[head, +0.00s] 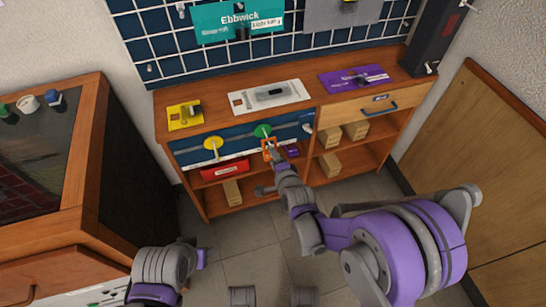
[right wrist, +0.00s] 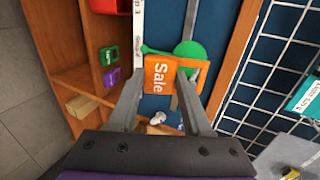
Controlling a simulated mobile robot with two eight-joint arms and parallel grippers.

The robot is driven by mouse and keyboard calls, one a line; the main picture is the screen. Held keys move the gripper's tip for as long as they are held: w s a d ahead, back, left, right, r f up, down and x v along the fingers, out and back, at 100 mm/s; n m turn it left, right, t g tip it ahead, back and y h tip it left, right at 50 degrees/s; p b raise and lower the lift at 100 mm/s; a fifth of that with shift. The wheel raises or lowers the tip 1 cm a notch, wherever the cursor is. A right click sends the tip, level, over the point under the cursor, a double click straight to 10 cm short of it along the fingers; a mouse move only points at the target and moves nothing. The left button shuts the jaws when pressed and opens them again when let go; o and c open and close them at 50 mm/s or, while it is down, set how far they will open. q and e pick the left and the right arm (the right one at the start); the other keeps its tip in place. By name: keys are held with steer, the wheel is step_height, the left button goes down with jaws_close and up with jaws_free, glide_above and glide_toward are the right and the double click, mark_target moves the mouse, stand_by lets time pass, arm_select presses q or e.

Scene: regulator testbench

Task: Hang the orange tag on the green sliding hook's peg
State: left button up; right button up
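The orange tag (right wrist: 158,73), marked "Sale", is between the fingertips of my right gripper (right wrist: 161,80), which is shut on it. An open orange frame shows at the tag's right side in the right wrist view. In the head view the tag (head: 267,150) is at the front of the bench, just below the green sliding hook (head: 262,131). The green hook (right wrist: 189,50) is behind and above the tag in the wrist view, with a thin green part reaching left. I cannot tell whether the tag touches the peg. My left gripper is not in view.
A yellow sliding hook (head: 213,143) is left of the green one on the blue panel. A red bin (head: 225,170) and wooden blocks (head: 330,164) are on the shelves below. A grey device on a white sheet (head: 270,97) lies on the bench top.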

steer(key=o, duration=0.4)
steer(key=shift+o, duration=0.2)
steer(key=shift+r, duration=0.1)
steer(key=p+v, duration=0.1)
steer(key=v, duration=0.9)
steer(key=shift+s+d+p, duration=0.15)
steer(key=shift+s+p, duration=0.2)
